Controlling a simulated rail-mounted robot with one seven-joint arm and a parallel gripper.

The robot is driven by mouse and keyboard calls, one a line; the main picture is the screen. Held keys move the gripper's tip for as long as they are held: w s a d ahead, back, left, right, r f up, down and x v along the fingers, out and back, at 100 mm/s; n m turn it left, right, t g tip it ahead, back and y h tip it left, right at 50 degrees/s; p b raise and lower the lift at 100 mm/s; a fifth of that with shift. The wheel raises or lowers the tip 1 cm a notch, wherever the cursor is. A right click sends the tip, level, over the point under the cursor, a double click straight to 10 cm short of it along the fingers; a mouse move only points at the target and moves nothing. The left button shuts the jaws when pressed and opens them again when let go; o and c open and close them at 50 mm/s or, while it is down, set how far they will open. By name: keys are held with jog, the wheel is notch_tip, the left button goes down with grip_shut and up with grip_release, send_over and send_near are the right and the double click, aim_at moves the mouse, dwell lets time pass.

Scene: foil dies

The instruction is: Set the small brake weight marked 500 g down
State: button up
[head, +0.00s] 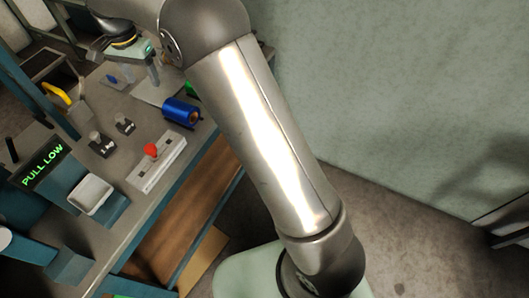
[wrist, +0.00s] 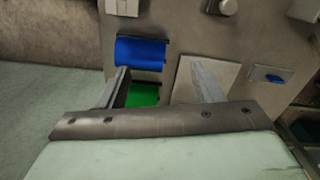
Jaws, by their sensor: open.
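My gripper (wrist: 164,84) is open in the wrist view, its two fingers apart above the bench with nothing seen held between them. Its pale green body also shows at the top left of the head view. Two small knobbed pieces stand on the bench in the head view, one nearer (head: 101,145) and one farther (head: 125,124). A knobbed piece (wrist: 228,7) also shows at the top edge of the wrist view, ahead of the fingers. I can read no 500 g mark, so I cannot tell which piece is the brake weight.
A blue roll (head: 182,112) lies near the bench edge, with a green one (wrist: 145,95) beside it. A pale plate (wrist: 203,78) lies below the right finger. A red-knobbed block (head: 157,163), white tray (head: 92,194) and "PULL LOW" display (head: 44,161) stand nearer.

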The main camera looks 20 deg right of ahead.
jog(key=s+d+r+n, duration=0.25)
jog(key=s+d, duration=0.55)
jog(key=d, duration=0.4)
jog(key=s+d+f+n, duration=0.2)
jog(key=s+d, duration=0.5)
jog(key=s, duration=0.5)
jog(key=s+d+f+n, duration=0.2)
jog(key=s+d+f, duration=0.2)
jog(key=s, duration=0.9)
jog(key=d, duration=0.3)
jog(key=shift+s, duration=0.15)
